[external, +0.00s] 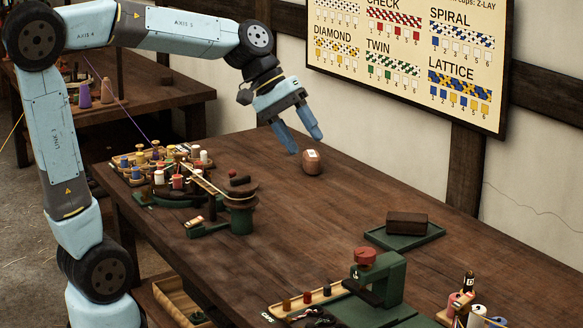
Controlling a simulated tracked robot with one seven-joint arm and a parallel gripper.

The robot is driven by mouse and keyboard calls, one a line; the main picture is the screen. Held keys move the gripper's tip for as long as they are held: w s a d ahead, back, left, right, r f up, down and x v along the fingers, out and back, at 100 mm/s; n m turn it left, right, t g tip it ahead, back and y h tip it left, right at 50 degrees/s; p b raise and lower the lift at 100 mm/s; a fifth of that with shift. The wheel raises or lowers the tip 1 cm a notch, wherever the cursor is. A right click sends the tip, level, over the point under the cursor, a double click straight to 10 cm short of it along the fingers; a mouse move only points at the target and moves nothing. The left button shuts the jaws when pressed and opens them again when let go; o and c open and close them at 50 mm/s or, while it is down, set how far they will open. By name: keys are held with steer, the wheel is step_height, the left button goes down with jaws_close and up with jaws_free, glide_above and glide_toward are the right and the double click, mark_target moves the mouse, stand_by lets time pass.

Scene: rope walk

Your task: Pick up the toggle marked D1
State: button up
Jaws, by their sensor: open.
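My gripper (305,143) hangs over the far part of the table with its two blue fingers apart and nothing between them. Just below the fingertips, a small rounded brown wooden piece (312,164) with a pale label on top stands on the table. Its label is too small to read. Another small pale wooden piece (194,221) with a dark marking lies by the green-based bobbin stand, left of centre. I cannot tell from this view which piece is the toggle marked D1.
A rack of bobbins (150,160) and a green stand (238,215) fill the left of the wooden table (330,230). A dark block on a green tray (405,239) is at right. A green press (378,280) stands in front. A pattern board (410,50) hangs behind.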

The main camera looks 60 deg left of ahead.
steer(key=w+d+f+n+t+h, duration=0.15)
steer(key=w+n+h, duration=0.5)
steer(key=w, duration=0.95)
steer(key=w+d+n+t+h, duration=0.3)
steer(key=w+n, duration=0.6)
steer(key=w, duration=0.7)
steer(key=shift+g+h, duration=0.45)
steer(key=f, duration=3.7)
steer(key=shift+d+f, duration=0.1)
steer(key=shift+d, duration=0.15)
steer(key=shift+d+f, duration=0.15)
glide_toward(470, 279)
steer(key=w+d, duration=0.1)
steer(key=w+d+f, duration=0.1)
steer(key=shift+w+d+f, duration=0.25)
steer(key=shift+d, duration=0.1)
steer(key=shift+r+x, duration=0.2)
steer(key=shift+x, duration=1.3)
steer(key=shift+r+x, duration=0.2)
steer(key=shift+x, duration=1.35)
